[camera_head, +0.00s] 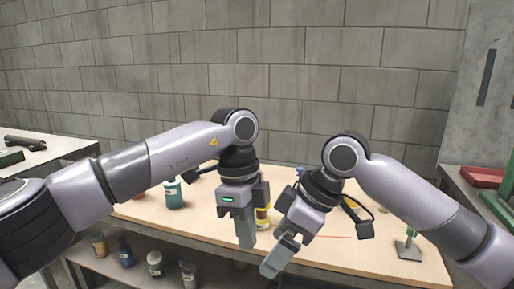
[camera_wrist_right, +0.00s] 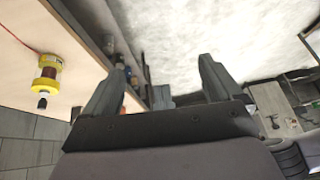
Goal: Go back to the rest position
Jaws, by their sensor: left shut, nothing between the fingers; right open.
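My left gripper (camera_head: 246,242) is shut and empty, pointing down over the front part of the table (camera_head: 205,222). My right gripper (camera_head: 279,264) hangs tilted beside it, near the table's front edge; in the right wrist view (camera_wrist_right: 162,64) its two fingers stand apart with nothing between them. A clear tube with yellow end caps (camera_wrist_right: 47,72) stands on the table in the right wrist view. In the head view the yellow-capped tube (camera_head: 263,217) is partly hidden behind my left gripper.
A teal bottle (camera_head: 174,195) stands on the table at the left. A green-topped stand on a grey base (camera_head: 409,249) is at the right. Several bottles and jars sit on the shelf below (camera_head: 155,263). A block wall closes the back.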

